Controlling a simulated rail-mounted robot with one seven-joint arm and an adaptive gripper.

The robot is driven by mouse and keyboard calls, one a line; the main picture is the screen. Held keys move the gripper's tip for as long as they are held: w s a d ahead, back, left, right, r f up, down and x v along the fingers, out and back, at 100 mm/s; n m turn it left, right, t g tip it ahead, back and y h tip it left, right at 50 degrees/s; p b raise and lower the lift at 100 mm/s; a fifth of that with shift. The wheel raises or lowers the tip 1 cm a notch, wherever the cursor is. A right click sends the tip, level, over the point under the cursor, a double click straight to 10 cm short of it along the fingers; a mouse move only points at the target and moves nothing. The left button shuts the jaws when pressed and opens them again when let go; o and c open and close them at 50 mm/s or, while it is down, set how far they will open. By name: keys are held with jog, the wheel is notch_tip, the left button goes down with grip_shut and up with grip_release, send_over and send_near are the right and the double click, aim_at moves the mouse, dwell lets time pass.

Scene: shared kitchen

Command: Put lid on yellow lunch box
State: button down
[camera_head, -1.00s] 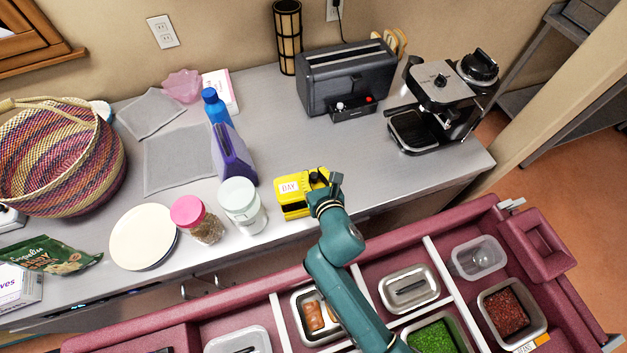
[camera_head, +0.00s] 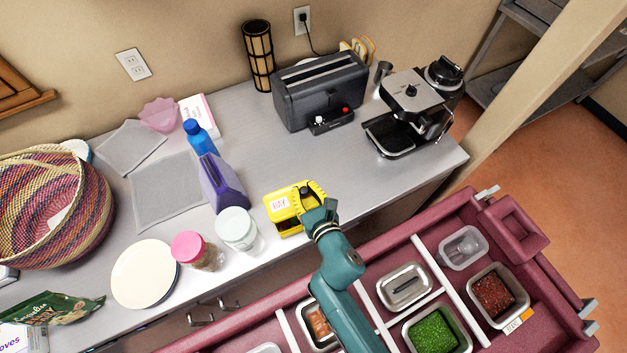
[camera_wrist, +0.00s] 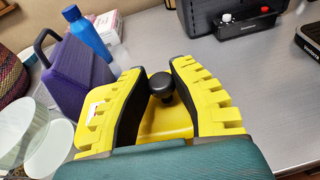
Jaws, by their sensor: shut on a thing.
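The yellow lunch box (camera_head: 279,216), with a white label on it, stands on the counter near its front edge. A black round knob (camera_head: 305,191) shows on top at its right part, and again in the middle of the wrist view (camera_wrist: 161,84). My gripper (camera_head: 310,197) is over this end of the box. In the wrist view, black inner edges with stepped yellow outer parts close in on both sides of the knob, and my gripper is shut on it. Yellow surface (camera_wrist: 165,122) shows below the knob. I cannot tell the lid's seam from the box.
A white-lidded jar (camera_head: 238,230), a pink-lidded jar (camera_head: 197,251) and a purple container (camera_head: 222,184) stand left of the box. A toaster (camera_head: 322,92) and a coffee machine (camera_head: 408,117) stand behind. The red cart (camera_head: 447,216) with food pans is in front. Counter right of the box is clear.

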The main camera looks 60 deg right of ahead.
jog(key=shift+f+b, duration=4.7)
jog(key=shift+b, duration=0.1)
jog(key=shift+f+b, duration=0.55)
jog(key=shift+f, duration=0.35)
jog(key=c, duration=0.9)
grip_release()
jog(key=shift+s, duration=0.1)
jog(key=v, duration=1.2)
